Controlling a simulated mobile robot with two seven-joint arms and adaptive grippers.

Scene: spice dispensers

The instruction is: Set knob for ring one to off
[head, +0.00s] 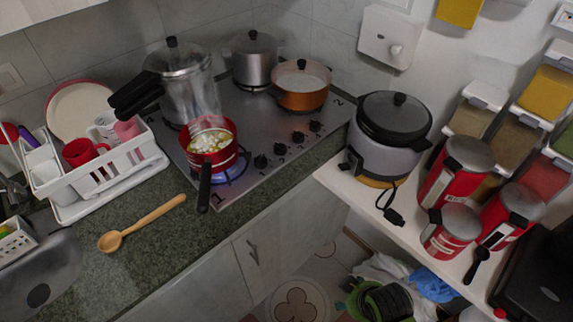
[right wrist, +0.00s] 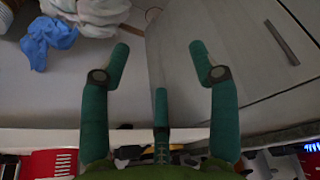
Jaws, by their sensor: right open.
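The stove top (head: 250,115) stands against the tiled wall in the head view. A row of several black knobs runs along its front right part; the nearest knob (head: 260,161) sits beside the front ring, by a "1" mark (head: 216,198). A blue flame (head: 233,174) burns under the red saucepan (head: 222,160) on that ring. The saucepan holds food and its black handle (head: 204,188) points toward the front edge. My right gripper (right wrist: 158,48) shows in the right wrist view with green fingers spread, open and empty, away from the knobs. My left gripper is not in view.
A pressure cooker (head: 185,85), a steel pot (head: 252,58) and an orange pan (head: 301,88) stand on the stove. A wooden spoon (head: 145,222) lies on the counter near a white dish rack (head: 110,175). A rice cooker (head: 385,145) stands on the right shelf.

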